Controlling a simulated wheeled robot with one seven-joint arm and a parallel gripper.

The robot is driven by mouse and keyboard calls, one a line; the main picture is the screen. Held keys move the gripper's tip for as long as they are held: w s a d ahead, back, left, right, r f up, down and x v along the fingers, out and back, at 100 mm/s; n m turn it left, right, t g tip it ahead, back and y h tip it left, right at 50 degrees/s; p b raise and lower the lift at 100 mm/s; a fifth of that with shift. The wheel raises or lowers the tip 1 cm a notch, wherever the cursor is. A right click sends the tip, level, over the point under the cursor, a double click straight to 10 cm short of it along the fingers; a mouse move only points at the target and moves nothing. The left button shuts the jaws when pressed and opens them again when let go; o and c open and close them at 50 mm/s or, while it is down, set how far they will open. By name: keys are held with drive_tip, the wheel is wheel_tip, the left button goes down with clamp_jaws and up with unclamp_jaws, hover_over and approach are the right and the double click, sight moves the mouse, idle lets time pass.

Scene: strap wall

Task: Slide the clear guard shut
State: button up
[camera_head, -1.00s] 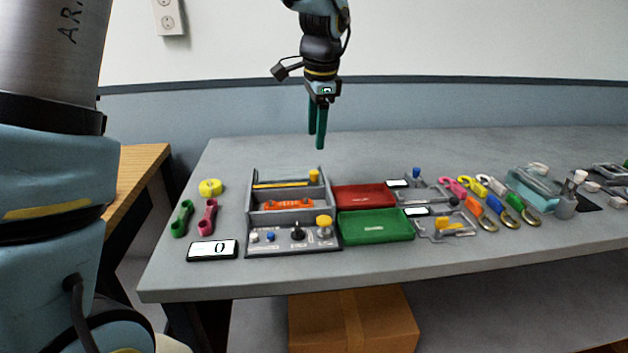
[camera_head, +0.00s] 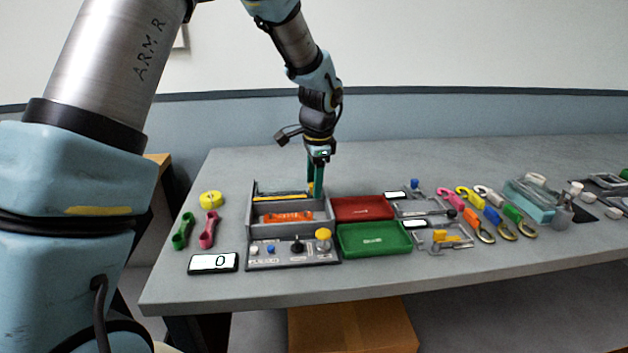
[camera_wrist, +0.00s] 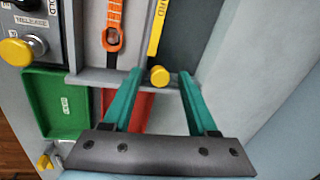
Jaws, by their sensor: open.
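The grey fixture (camera_head: 328,228) stands on the table with a control panel at its front. In its back compartment is a yellow strip (camera_head: 280,197), also in the wrist view (camera_wrist: 157,28), with a round yellow knob (camera_wrist: 159,77) at its end. The clear guard itself is hard to make out; I cannot tell its edges. My gripper (camera_head: 315,187) points down at the fixture's back right corner. In the wrist view its open green fingers (camera_wrist: 160,72) stand on either side of the knob, with gaps visible. In the head view the fingers partly hide the knob.
An orange strap piece (camera_head: 287,217) lies in the middle compartment. A red tray (camera_head: 362,208) and a green tray (camera_head: 373,239) stand right of the fixture. A display (camera_head: 213,263) is at front left. Several hooks lie farther right. Bare table lies behind the fixture.

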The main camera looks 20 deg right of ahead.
clamp_jaws()
idle(0.3)
idle(1.1)
